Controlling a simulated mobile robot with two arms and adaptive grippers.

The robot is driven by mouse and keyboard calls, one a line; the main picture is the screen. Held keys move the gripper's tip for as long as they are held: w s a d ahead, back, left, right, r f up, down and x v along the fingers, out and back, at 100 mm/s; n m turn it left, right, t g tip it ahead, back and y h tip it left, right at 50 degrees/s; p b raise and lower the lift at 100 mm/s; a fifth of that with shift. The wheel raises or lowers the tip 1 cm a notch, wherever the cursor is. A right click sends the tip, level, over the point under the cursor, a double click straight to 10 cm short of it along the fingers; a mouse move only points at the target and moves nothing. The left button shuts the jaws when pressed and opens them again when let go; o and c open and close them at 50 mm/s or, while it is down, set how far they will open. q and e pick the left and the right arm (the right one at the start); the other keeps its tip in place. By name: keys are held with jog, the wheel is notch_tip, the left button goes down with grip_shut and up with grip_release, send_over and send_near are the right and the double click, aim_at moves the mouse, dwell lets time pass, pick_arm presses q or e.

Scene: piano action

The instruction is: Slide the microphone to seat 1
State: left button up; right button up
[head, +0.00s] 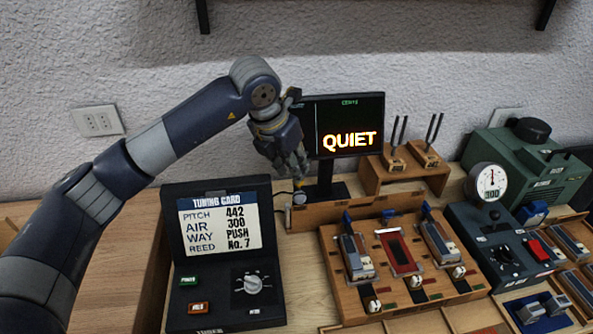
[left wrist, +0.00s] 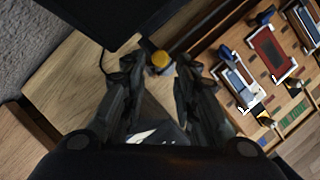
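What looks like the microphone, a small piece with a round yellow top (left wrist: 160,60), shows in the left wrist view between and just beyond my fingertips. In the head view its small base (head: 299,198) stands at the left end of a wooden rail (head: 345,210), below my left gripper (head: 292,170). My left gripper also shows in the left wrist view (left wrist: 150,70), its two fingers apart with nothing clamped. Whether a finger touches the microphone I cannot tell. A wooden board (head: 335,285) with several reed-like seats lies in front of the rail. My right gripper is not seen.
A monitor (head: 350,125) reading QUIET stands behind the rail. A tuning card box (head: 220,225) with a knob stands at left. Tuning forks on a wooden block (head: 405,175) stand behind the rail. A gauge unit (head: 487,235) and green machine (head: 530,165) are at right.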

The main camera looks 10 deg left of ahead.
pick_arm(q)
jog(key=x, duration=0.4)
jog(key=shift+w+p, duration=0.15)
jog(key=shift+p, duration=0.2)
jog(key=shift+d+f, duration=0.1)
jog(key=shift+f, duration=0.2)
jog(key=shift+w, duration=0.1)
jog(key=shift+c, duration=0.4)
grip_shut()
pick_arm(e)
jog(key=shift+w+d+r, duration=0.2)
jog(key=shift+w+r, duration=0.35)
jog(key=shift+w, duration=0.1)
pick_arm(q)
jog(key=w+d+b, duration=0.4)
jog(key=d, duration=0.5)
jog(key=shift+d, duration=0.4)
jog(key=shift+o, duration=0.4)
grip_release()
jog(key=shift+a, duration=0.15)
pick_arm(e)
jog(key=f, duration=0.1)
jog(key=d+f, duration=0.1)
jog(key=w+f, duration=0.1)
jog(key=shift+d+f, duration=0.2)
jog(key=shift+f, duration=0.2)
